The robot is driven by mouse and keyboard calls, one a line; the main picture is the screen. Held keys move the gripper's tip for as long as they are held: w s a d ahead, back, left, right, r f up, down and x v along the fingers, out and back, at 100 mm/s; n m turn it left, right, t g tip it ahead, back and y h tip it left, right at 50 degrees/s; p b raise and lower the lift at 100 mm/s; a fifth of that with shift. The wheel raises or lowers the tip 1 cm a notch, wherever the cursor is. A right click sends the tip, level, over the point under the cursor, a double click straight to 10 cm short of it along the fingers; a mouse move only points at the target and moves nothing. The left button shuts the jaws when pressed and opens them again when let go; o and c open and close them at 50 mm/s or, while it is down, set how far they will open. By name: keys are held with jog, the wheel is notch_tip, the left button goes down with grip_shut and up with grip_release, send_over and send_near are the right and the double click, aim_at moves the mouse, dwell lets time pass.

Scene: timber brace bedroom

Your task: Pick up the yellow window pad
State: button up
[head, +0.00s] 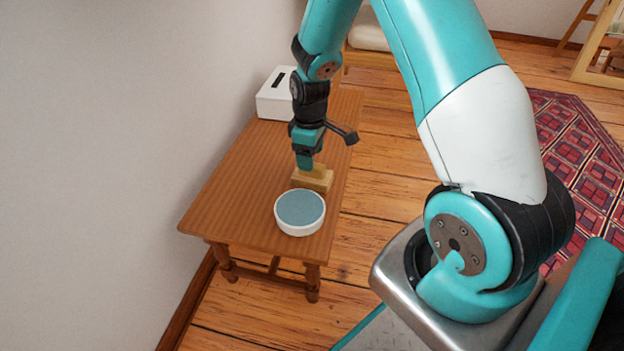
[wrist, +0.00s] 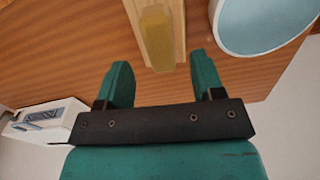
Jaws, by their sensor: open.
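The yellow window pad (head: 319,169) is a small block with a yellowish upper part on a paler wooden-looking base. It lies on the wooden table (head: 230,185), near its right edge. My gripper (head: 305,164) points down right at the pad and covers part of it in the head view. In the wrist view my gripper (wrist: 160,70) is open, its two teal fingers apart with nothing between them. The pad (wrist: 157,38) shows there just beyond the fingertips, roughly in line with the gap. I cannot tell whether a finger touches it.
A round white container with a blue-grey top (head: 299,209) stands close in front of the pad; it also shows in the wrist view (wrist: 258,22). A white box with a dark slot (head: 275,95) stands at the table's far end. A wall (head: 90,150) borders the table's left side.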

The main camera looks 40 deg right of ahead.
jog(key=f+b, duration=0.1)
jog(key=f, duration=0.2)
jog(key=f+b, duration=0.1)
jog(key=shift+s+d+f+b, duration=0.15)
jog(key=shift+s+f+b, duration=0.15)
jog(key=shift+f+b, duration=0.05)
jog(key=shift+r, duration=0.1)
jog(key=c, duration=1)
jog(key=shift+c, duration=0.2)
jog(key=shift+r, duration=0.1)
notch_tip(320, 180, up, 20)
jog(key=p, duration=0.9)
